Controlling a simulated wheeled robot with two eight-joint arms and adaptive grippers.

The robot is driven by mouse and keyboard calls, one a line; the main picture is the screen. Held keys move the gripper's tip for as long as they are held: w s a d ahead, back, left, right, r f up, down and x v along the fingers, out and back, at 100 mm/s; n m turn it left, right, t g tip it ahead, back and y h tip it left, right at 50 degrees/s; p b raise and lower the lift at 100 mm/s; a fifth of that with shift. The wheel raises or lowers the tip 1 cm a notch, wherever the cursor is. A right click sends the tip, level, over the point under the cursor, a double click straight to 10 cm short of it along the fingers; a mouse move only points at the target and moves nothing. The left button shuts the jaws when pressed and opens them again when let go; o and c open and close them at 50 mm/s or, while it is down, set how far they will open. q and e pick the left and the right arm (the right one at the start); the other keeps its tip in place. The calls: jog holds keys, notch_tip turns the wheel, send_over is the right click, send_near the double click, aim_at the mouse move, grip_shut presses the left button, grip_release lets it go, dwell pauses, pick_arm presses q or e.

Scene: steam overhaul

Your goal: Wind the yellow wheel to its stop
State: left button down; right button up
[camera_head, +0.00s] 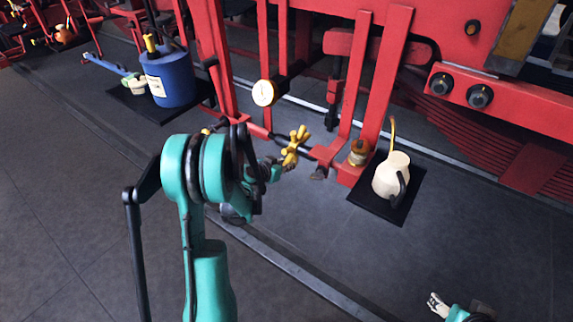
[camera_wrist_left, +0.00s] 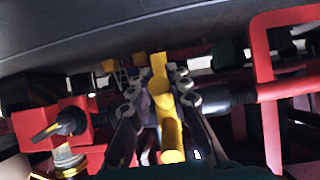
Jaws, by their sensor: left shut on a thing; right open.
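The yellow wheel (camera_head: 295,146) shows in the head view, in front of the red frame at the middle. In the left wrist view the yellow wheel (camera_wrist_left: 164,105) stands between the two dark fingers. My left gripper (camera_head: 283,165) reaches it from the left and is shut on a part of it. The left gripper's fingers (camera_wrist_left: 158,90) lie on either side of the yellow part. The wheel's hub and shaft are partly hidden. My right gripper (camera_head: 437,305) is low at the right of the head view, open and away from the wheel.
A white oil can (camera_head: 391,176) stands on a black mat (camera_head: 372,205) right of the wheel, beside a brass fitting (camera_head: 359,152). A round gauge (camera_head: 264,93) is above left. A blue bucket (camera_head: 172,78) stands at the far left. Grey floor is clear in front.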

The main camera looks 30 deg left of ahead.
pick_arm(q)
jog(key=shift+w+f, duration=0.35)
jog(key=shift+f, duration=0.2)
jog(key=shift+w+f, duration=0.1)
jog(key=c, duration=1.4)
grip_release()
jog(key=shift+o, duration=0.2)
jog(key=p+v, duration=0.1)
jog(key=v, duration=0.5)
